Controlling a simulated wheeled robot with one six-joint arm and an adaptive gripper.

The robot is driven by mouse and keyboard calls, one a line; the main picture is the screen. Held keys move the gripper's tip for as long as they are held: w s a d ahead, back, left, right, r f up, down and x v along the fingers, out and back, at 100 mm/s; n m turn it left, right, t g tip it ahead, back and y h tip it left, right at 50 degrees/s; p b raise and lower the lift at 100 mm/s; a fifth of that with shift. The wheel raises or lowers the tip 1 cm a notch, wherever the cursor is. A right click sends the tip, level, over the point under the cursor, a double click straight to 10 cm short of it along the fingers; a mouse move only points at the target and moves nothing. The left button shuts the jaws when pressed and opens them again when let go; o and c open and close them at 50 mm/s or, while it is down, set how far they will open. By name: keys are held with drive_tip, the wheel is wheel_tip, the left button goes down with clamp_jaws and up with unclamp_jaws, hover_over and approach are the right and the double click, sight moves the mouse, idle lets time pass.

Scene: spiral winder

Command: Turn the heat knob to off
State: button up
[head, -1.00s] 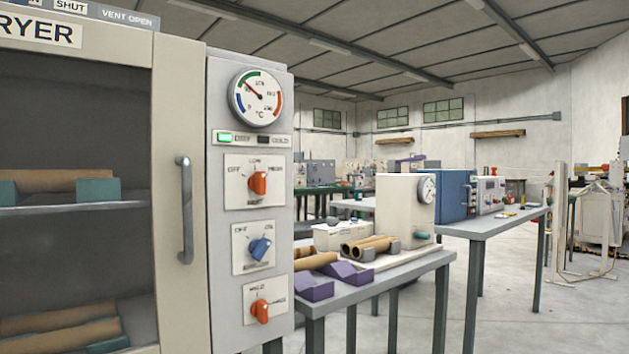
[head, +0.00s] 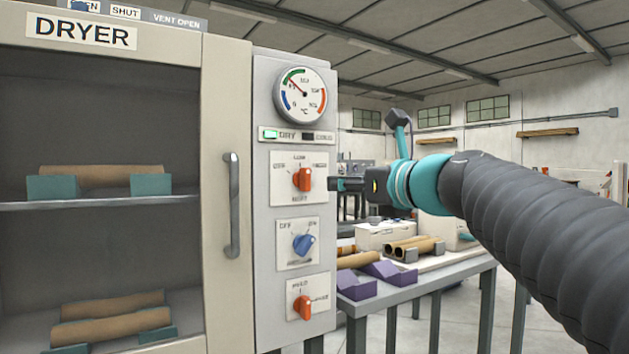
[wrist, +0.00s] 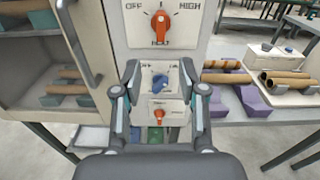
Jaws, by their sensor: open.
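The heat knob (head: 304,179) is the orange top knob on the dryer's grey control panel, on a white plate with OFF at its left. It also shows in the wrist view (wrist: 160,29), with OFF to the left and HIGH to the right. Its grip stands about upright, not toward OFF. My gripper (head: 336,184) is just right of this knob in the head view, apart from it. In the wrist view my gripper (wrist: 160,70) is open and empty, its fingertips below the knob in the picture.
Below are a blue knob (head: 304,244) and another orange knob (head: 302,307). A dial gauge (head: 301,95) sits above. The dryer door handle (head: 233,205) stands out at left. A grey table (head: 420,287) at right holds tubes and purple cradles.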

sight(308, 176)
drive_tip(key=shift+m, duration=0.3)
drive_tip(key=x, duration=0.4)
drive_tip(key=p+x, duration=0.1)
drive_tip(key=x, duration=0.4)
drive_tip(key=r+x, duration=0.1)
drive_tip(key=x, duration=0.4)
drive_tip(key=shift+p, duration=0.4)
clamp_jaws()
